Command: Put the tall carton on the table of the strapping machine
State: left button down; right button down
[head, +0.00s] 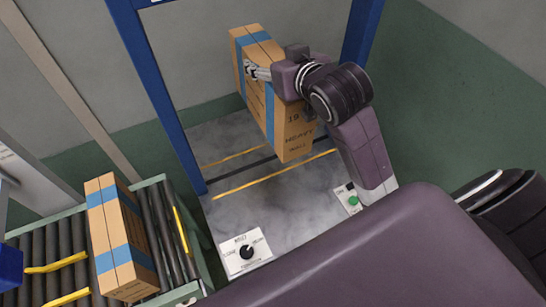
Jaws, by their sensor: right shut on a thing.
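A tall carton (264,88) with blue straps and the words "HEAVY" on its side is held by my right gripper (255,72), which is shut on its upper part. The carton is tilted in the picture and is over the strapping machine's grey table (225,215); I cannot tell whether its lower end touches the table. My right wrist and arm hide part of the carton's right side. My left gripper is not in view.
Another carton (121,240) with blue straps is on the roller conveyor (40,245) at the lower left. The machine's blue frame posts (160,95) flank the table. A knob panel (245,254) and a green button panel (350,199) are at the table's front. The table's front middle is clear.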

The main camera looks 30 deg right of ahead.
notch_tip(320, 180, down, 15)
jog(key=shift+r+b, duration=0.15)
jog(key=shift+b, duration=0.45)
jog(key=shift+f, duration=2.4)
jog(key=c, duration=0.7)
grip_release()
jog(key=shift+s+f, duration=0.1)
jog(key=v, duration=1.2)
jog(key=shift+b, duration=0.4)
jog(key=shift+d, duration=0.1)
